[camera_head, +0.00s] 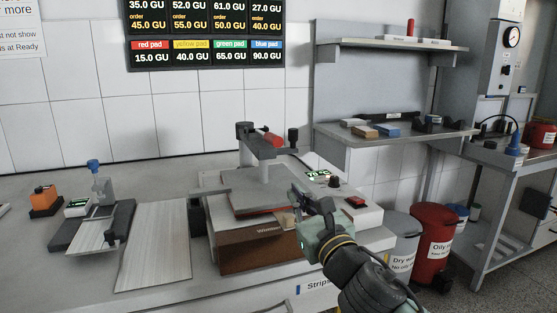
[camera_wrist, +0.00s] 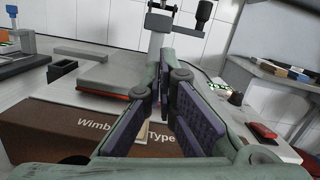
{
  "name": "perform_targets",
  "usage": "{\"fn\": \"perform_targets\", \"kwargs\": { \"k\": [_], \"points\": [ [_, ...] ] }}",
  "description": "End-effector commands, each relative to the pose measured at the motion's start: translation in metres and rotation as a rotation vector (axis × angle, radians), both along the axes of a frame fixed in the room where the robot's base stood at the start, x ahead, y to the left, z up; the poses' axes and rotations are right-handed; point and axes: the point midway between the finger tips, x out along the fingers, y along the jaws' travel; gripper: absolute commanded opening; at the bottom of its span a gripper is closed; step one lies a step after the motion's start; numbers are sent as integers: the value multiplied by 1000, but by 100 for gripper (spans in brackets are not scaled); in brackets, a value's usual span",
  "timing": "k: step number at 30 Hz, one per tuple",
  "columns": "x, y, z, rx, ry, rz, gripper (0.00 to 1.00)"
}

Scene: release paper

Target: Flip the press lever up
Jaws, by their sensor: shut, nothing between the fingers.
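The press (camera_head: 262,175) stands on a brown box-like base (camera_head: 255,250) on the bench, with a flat grey plate low down and a light column behind it. A dark arm with a red part (camera_head: 272,138) crosses its top. A black upright grip (camera_head: 293,138), seemingly the press lever, is at its right end. The grip also shows at the top of the wrist view (camera_wrist: 204,12). My gripper (camera_head: 295,191) is shut and empty, right of the plate and below the grip, apart from it. In the wrist view the fingers (camera_wrist: 168,75) partly cover the column.
A white unit with a red switch (camera_head: 355,202) and green display sits right of the press. A pale sheet (camera_head: 153,245) and a small device (camera_head: 97,205) lie left. Shelves (camera_head: 390,135) and waste bins (camera_head: 436,235) stand right.

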Motion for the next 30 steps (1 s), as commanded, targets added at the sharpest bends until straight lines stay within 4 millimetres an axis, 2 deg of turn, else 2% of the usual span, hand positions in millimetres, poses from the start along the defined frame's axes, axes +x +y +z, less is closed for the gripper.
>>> {"fn": "perform_targets", "kwargs": {
  "k": [11, 13, 18, 30],
  "points": [
    [73, 29, 15, 4, 3, 2, 0],
    [72, 31, 30, 2, -1, 3, 0],
    [73, 35, 46, 2, 1, 1, 0],
    [73, 36, 50, 1, 1, 0, 0]
  ]
}}
